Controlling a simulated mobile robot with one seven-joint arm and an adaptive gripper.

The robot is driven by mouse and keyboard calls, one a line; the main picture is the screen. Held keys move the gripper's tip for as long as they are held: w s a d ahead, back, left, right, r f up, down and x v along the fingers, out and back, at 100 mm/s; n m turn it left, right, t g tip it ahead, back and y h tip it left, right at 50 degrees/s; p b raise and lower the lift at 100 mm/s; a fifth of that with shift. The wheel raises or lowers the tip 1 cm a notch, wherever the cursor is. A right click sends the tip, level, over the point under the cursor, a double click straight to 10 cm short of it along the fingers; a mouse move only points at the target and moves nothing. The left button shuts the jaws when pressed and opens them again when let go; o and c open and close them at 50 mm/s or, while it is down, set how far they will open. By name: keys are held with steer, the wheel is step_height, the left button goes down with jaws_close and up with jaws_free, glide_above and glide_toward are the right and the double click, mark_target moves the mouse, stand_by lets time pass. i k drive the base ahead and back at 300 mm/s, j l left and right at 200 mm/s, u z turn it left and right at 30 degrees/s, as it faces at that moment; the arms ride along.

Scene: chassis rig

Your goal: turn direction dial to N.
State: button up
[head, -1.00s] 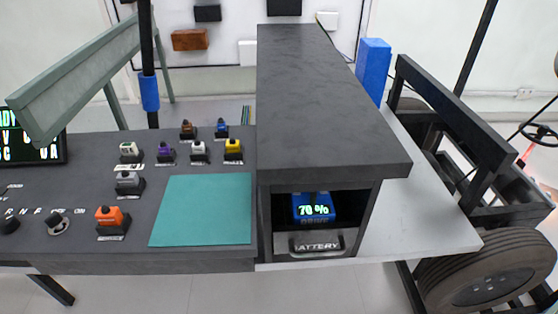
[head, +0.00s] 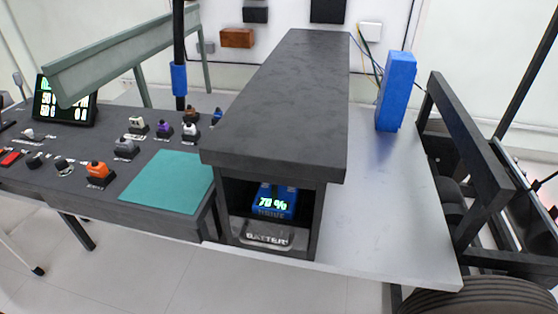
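In the head view, two small dark knobs stand near the front left of the grey control panel (head: 100,165). The left one, a black knob (head: 34,160), appears to be the direction dial; an earlier view shows F, N, R lettering by it. The other knob (head: 62,164) sits just to its right. The lettering and the dial's pointer are too small to read now, so I cannot tell its setting. My gripper is not in view.
A lit display (head: 65,102) stands at the panel's back left. An orange connector (head: 99,171) and a teal mat (head: 170,181) lie right of the knobs. A dark raised shelf (head: 280,95) covers a blue battery (head: 275,200). Floor in front is clear.

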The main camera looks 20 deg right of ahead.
mark_target(33, 162)
steer(key=k+l, duration=0.25)
steer(key=l, duration=0.15)
steer(key=k+l, duration=0.25)
steer(key=l, duration=0.2)
steer(key=k+l+u, duration=0.1)
steer(key=k+l, duration=0.15)
steer(key=l, duration=0.15)
steer(key=i+j+u, duration=0.45)
steer(key=i+j, duration=0.3)
steer(key=i+j+u, duration=0.1)
steer(key=i, duration=0.35)
steer(key=i+j+u, duration=0.15)
steer(key=i, duration=0.3)
steer(key=i+j+u, duration=0.1)
steer(key=i+j, duration=0.15)
steer(key=i, duration=0.2)
